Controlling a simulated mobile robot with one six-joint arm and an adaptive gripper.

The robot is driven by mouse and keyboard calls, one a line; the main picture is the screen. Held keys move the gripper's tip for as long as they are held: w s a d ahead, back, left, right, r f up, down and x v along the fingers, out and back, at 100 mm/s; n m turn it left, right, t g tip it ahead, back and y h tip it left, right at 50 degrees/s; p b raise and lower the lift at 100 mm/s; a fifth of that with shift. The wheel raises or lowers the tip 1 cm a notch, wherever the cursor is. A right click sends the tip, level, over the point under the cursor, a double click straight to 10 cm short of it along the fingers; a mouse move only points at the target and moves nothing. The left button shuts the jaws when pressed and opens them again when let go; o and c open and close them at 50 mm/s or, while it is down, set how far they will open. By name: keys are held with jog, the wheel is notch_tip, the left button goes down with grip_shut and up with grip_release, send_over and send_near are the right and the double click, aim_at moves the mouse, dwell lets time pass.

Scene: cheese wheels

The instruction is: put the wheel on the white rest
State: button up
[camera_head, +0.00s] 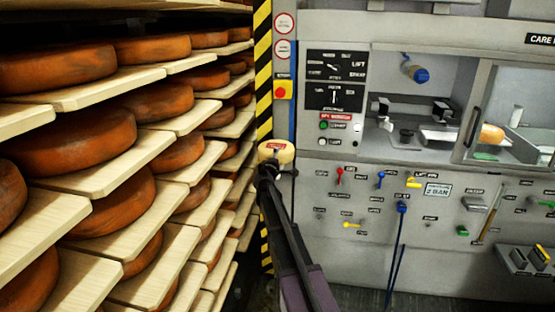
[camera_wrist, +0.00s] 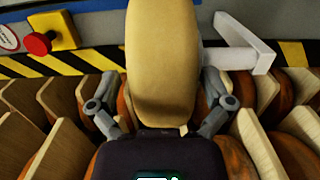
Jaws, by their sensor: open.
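A small pale yellow wheel (camera_head: 276,149) with a red label is at the end of my arm in the head view, in front of the striped post. In the wrist view the wheel (camera_wrist: 162,60) stands on edge between the fingers of my gripper (camera_wrist: 158,108). My gripper (camera_head: 268,166) is open, with one finger on each side of the wheel. A white rest (camera_wrist: 240,50), shaped like a bracket, shows just right of the wheel in the wrist view. The wheel overlaps its left part, so I cannot tell whether they touch. The rest is not discernible in the head view.
Shelves (camera_head: 105,155) with large orange-brown wheels fill the left side. A yellow-black striped post (camera_head: 263,75) stands beside them. A red button (camera_head: 282,91) on a yellow box is close by. A grey machine panel (camera_head: 400,225) with knobs, levers and a hose fills the right.

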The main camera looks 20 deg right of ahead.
jog(key=v, duration=1.2)
dwell(0.7)
jog(key=s+a+f+m+g+y, duration=0.35)
jog(key=s+f+m+g, duration=0.55)
jog(key=s+f, duration=0.6)
jog(key=s+a+f+g+y, duration=0.2)
jog(key=s+a+y, duration=0.1)
jog(key=s+a, duration=0.3)
jog(key=s+a+f+m+g+y, duration=0.1)
jog(key=s+a+g+y, duration=0.2)
jog(key=s+a, duration=0.4)
jog(key=s+y, duration=0.1)
jog(key=s, duration=0.2)
jog(key=shift+a+f, duration=0.35)
jog(key=shift+r+y, duration=0.1)
jog(key=shift+y, duration=0.15)
dwell(0.4)
notch_tip(320, 180, up, 9)
jog(key=p, duration=0.9)
